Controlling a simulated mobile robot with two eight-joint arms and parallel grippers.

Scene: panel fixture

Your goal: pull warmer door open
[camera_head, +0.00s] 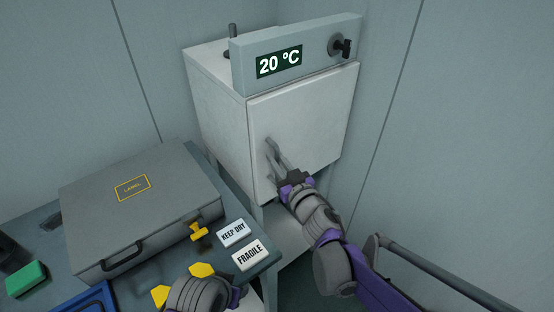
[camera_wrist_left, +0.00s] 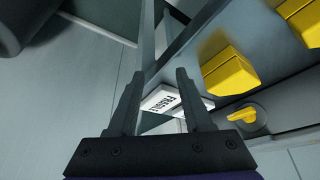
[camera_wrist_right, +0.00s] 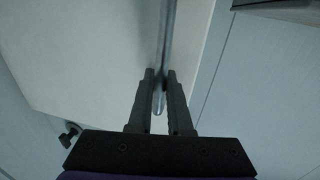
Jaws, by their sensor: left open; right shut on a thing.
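The warmer is a pale box in the back corner with a "20 °C" display (camera_head: 279,62) on its top panel. Its door (camera_head: 310,115) faces me and looks closed in the head view. A grey bar handle (camera_head: 272,150) sits on the left part of the door. My right gripper (camera_head: 284,172) is at the lower part of this handle. In the right wrist view the fingers (camera_wrist_right: 160,85) are shut on the handle bar (camera_wrist_right: 167,40). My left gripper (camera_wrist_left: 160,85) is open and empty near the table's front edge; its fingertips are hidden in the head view.
Yellow blocks (camera_head: 202,270), a green block (camera_head: 26,279) and a blue tray (camera_head: 88,299) are at front. A rail (camera_head: 440,272) runs at right.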

